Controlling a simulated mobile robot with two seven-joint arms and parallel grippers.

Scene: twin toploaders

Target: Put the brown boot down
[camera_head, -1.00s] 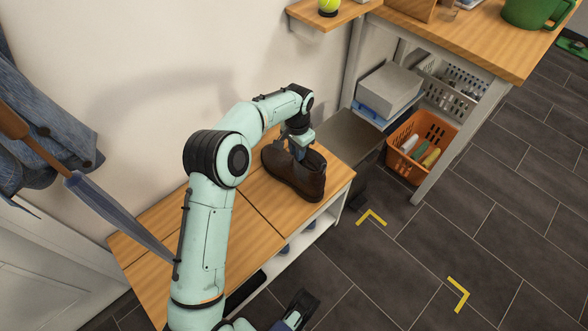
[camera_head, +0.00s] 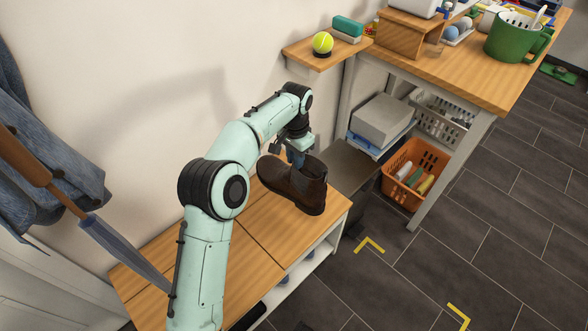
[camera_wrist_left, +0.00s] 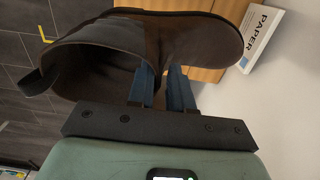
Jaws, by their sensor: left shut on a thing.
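The brown boot (camera_head: 309,190) is upright at the right end of the wooden bench top (camera_head: 216,238), its toe toward the wall. I cannot tell whether its sole touches the bench. My left gripper (camera_head: 299,159) reaches down from above and is shut on the boot's upper edge. In the left wrist view, the blue fingers (camera_wrist_left: 162,88) grip the rim of the boot (camera_wrist_left: 190,40), and its dark opening shows to the left. My right gripper is not in view.
A dark box (camera_head: 349,166) stands right beside the bench end. An orange basket (camera_head: 414,172) sits under the desk. A small shelf (camera_head: 320,51) with a tennis ball (camera_head: 322,42) is above. The bench's front part is clear.

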